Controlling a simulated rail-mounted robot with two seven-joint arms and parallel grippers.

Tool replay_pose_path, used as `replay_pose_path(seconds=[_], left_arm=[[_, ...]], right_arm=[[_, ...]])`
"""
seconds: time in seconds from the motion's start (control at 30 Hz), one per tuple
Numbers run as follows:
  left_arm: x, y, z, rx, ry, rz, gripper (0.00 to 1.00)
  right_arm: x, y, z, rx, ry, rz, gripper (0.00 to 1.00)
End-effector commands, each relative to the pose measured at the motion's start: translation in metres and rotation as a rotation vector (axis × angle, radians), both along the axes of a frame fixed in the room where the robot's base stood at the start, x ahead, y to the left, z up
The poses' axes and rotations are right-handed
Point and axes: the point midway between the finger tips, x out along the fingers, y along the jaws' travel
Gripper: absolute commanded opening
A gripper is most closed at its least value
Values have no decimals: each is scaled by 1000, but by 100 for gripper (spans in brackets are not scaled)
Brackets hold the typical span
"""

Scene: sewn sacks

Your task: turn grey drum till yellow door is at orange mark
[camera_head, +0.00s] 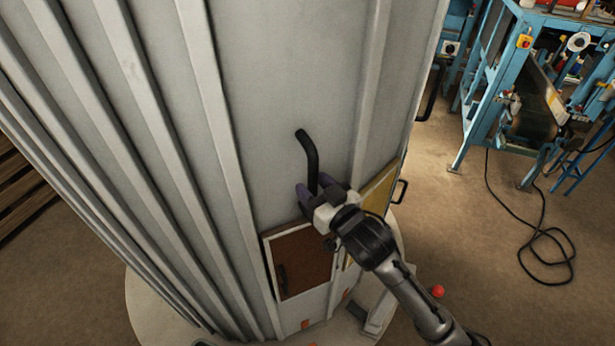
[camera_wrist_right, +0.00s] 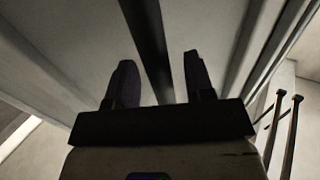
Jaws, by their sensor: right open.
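The tall grey ribbed drum (camera_head: 285,90) fills the middle and left of the head view. A yellow door (camera_head: 380,190) with a black handle is low on its right side, partly hidden by my right arm. A brown panel (camera_head: 303,262) is to its left. Small orange marks (camera_head: 305,323) show low on the drum, near its foot; I cannot tell which is the task's mark. A black bent bar handle (camera_head: 308,155) stands on the drum. My right gripper (camera_head: 312,190) is open at the bar's lower part. In the right wrist view the bar (camera_wrist_right: 148,40) runs between the fingers (camera_wrist_right: 159,68). My left gripper is out of view.
A pale round base (camera_head: 150,310) spreads under the drum. A red knob (camera_head: 437,291) is right of my right forearm. A blue machine frame (camera_head: 500,75) stands at the upper right, with a black cable (camera_head: 540,235) on the brown floor. Wooden slats (camera_head: 25,200) lie at left.

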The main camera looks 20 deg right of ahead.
Motion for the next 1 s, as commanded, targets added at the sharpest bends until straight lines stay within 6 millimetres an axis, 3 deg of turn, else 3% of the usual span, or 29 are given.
replay_pose_path(seconds=[0.23, 0.63, 1.0], left_arm=[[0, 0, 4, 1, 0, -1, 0], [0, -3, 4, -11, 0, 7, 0], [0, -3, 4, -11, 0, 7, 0]], right_arm=[[20, 7, 1, 0, 0, 1, 48], [24, 8, 0, 0, 0, 1, 48], [23, 8, 0, 0, 0, 1, 14]])
